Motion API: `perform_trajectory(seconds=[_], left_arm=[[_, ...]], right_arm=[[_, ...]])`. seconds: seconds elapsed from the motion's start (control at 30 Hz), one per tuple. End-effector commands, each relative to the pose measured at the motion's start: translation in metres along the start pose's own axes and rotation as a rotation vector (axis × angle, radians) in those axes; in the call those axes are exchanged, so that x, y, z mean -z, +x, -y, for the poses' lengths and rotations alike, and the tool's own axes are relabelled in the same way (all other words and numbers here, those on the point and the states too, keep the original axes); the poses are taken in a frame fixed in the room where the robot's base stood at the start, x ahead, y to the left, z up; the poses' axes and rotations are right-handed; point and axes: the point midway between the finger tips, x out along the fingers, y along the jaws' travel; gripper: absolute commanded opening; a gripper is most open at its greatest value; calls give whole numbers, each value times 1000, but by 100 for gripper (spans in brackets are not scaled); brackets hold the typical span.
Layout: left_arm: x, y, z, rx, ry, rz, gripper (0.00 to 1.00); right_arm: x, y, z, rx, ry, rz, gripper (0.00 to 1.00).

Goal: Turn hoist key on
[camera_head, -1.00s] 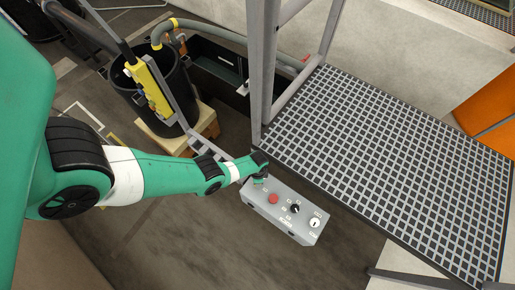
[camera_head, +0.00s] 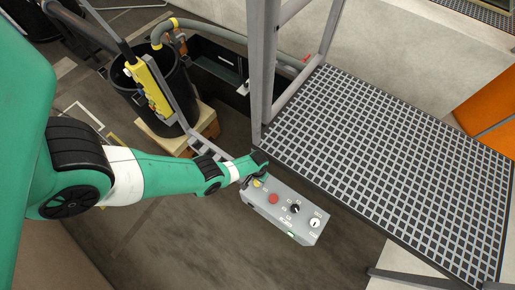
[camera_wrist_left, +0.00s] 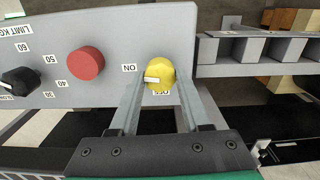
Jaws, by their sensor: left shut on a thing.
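A grey control box (camera_head: 285,228) hangs beside the grated platform. Its yellow hoist key (camera_wrist_left: 160,72) is at the box's left end in the head view and near the middle of the left wrist view. The key's white mark points left, towards the ON label (camera_wrist_left: 129,68). A second label below the key is partly hidden. My left gripper (camera_wrist_left: 158,88) is shut on the key, with one finger on each side of it. In the head view my left gripper (camera_head: 259,172) is over that end of the box. My right gripper is out of view.
The box also carries a red button (camera_head: 273,199), a black dial (camera_head: 295,209), a white round gauge (camera_head: 315,222) and a green-lit patch (camera_head: 291,235). The grated platform (camera_head: 390,150) is close on the right. A black bucket (camera_head: 130,95) stands at the upper left.

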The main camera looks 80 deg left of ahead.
Motion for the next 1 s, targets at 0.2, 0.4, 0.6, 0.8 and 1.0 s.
perform_trajectory(seconds=[0.2, 0.4, 0.6, 0.8, 1.0], left_arm=[[0, 1, 0, 0, -108, -2, 0], [0, 1, 0, 0, -155, -2, 0], [0, 1, 0, 0, -167, -2, 0], [0, 1, 0, 0, -166, -2, 0], [0, 1, 0, 0, -166, -1, 72]], right_arm=[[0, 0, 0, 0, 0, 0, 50], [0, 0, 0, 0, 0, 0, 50], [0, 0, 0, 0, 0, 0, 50], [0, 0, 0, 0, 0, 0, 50], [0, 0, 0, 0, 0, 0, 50]])
